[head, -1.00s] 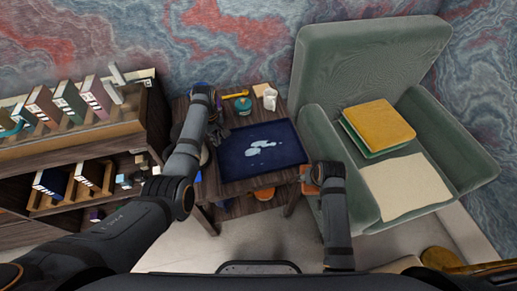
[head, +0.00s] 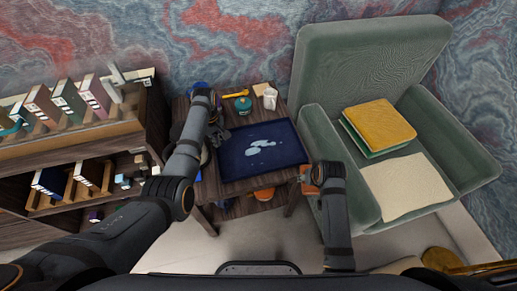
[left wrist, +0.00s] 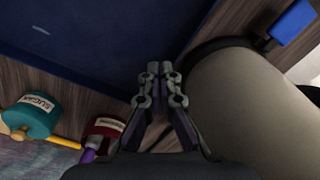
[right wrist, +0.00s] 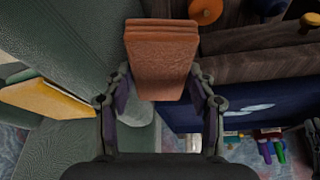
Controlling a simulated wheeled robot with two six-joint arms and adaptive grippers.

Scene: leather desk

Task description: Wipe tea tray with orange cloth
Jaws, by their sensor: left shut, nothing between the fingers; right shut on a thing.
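The dark blue tea tray (head: 235,171) lies on a small wooden side table, with pale wet patches (head: 262,144) near its middle. The tray also shows in the left wrist view (left wrist: 75,45) and the right wrist view (right wrist: 190,118). My left gripper (head: 224,134) is shut and empty, at the tray's left edge; its fingertips (left wrist: 160,68) are together. My right gripper (right wrist: 157,88) is shut on the folded orange cloth (right wrist: 160,50), beside the tray's right side. In the head view, my right arm mostly hides the cloth (head: 305,175).
A yellow scoop (head: 236,94), a teal jar (head: 243,106) and a white cup (head: 270,98) stand behind the tray. A green armchair (head: 345,65) is close on the right, a bookshelf (head: 100,140) on the left. An orange object (head: 264,193) sits below the tabletop.

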